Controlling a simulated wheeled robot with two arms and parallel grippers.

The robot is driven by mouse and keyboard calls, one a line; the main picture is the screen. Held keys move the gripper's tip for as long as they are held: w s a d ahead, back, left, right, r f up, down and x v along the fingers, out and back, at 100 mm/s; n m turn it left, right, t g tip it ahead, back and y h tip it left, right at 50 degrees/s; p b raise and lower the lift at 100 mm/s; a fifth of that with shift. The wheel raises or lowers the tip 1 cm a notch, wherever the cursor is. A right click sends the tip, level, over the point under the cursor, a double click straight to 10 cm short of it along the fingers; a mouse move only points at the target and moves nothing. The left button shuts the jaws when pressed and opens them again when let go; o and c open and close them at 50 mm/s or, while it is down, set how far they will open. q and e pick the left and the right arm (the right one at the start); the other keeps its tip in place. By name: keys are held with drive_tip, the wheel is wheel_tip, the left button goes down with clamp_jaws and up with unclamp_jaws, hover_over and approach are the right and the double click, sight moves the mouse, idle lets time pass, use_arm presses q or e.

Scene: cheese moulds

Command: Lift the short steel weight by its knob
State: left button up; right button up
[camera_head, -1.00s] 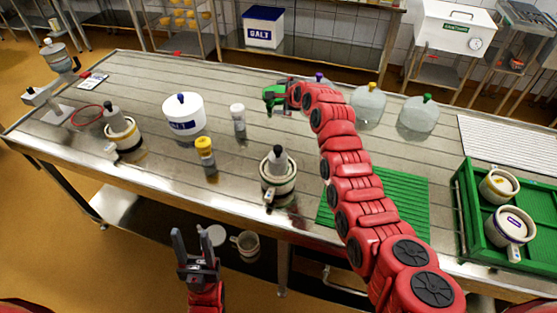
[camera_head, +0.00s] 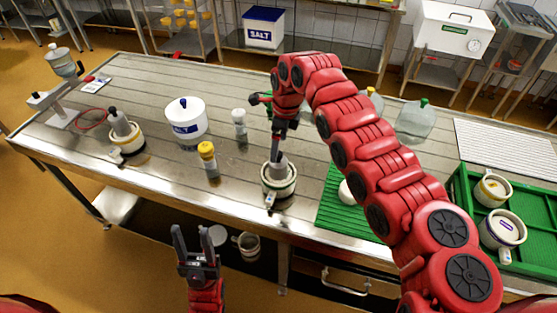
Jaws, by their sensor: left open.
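A steel weight (camera_head: 276,174) stands in a cream mould (camera_head: 279,188) at the front middle of the steel table. My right gripper (camera_head: 279,150) points down right over this weight; its fingers hide the dark knob. I cannot tell whether they are closed on it. A second steel weight (camera_head: 120,123) with a dark knob stands in another mould (camera_head: 127,142) at the left. From here I cannot tell for sure which weight is shorter. My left gripper (camera_head: 194,245) is open and empty in front of the table, fingers pointing up.
A white tub (camera_head: 185,123), a yellow-capped bottle (camera_head: 207,157) and a grey-white bottle (camera_head: 239,124) stand left of my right gripper. A green mat (camera_head: 343,214) lies to the right, partly under my arm. A green crate (camera_head: 459,213) with moulds stands at the right edge.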

sight(278, 164)
drive_tip(key=f, duration=0.3)
drive_tip(key=shift+a+p, duration=0.2)
drive_tip(key=shift+p, duration=0.2)
drive_tip(key=shift+w+f+p, duration=0.1)
drive_tip(key=shift+f+p, duration=0.1)
drive_tip(key=shift+p, duration=0.1)
wheel_tip(278, 164, down, 4)
drive_tip(key=shift+w+a+r+p, duration=0.1)
drive_tip(key=shift+r+p, duration=0.05)
drive_tip(key=shift+p, duration=0.6)
drive_tip(key=shift+f, duration=0.6)
clamp_jaws()
